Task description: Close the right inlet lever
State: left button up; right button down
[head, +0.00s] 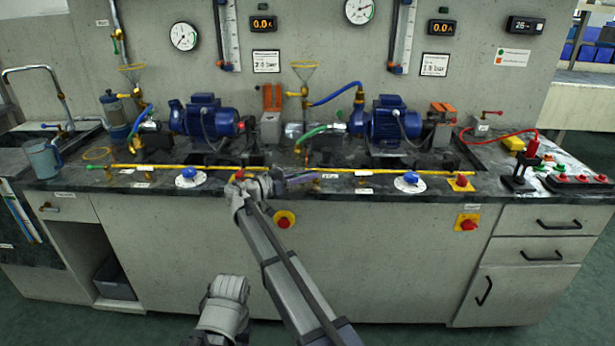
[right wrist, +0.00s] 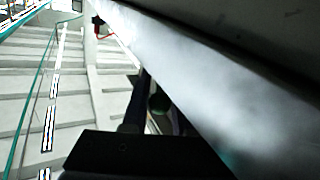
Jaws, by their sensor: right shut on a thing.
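My right gripper (head: 312,178) reaches over the front edge of the counter, beside the yellow pipe (head: 390,171) that runs along it. It is shut on what looks like the right inlet lever, mostly hidden by the fingers. My left gripper is not in view; only part of my left arm shows low down.
The left pump (head: 205,118) stands further left. Blue knobs on white discs (head: 410,182) and a red button on a yellow plate (head: 461,182) sit along the counter edge. A red emergency button (head: 467,224) is on the front panel. A clear jug (head: 42,158) stands far left.

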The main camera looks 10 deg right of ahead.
dwell(0.4)
jog(key=c, duration=0.9)
grip_release()
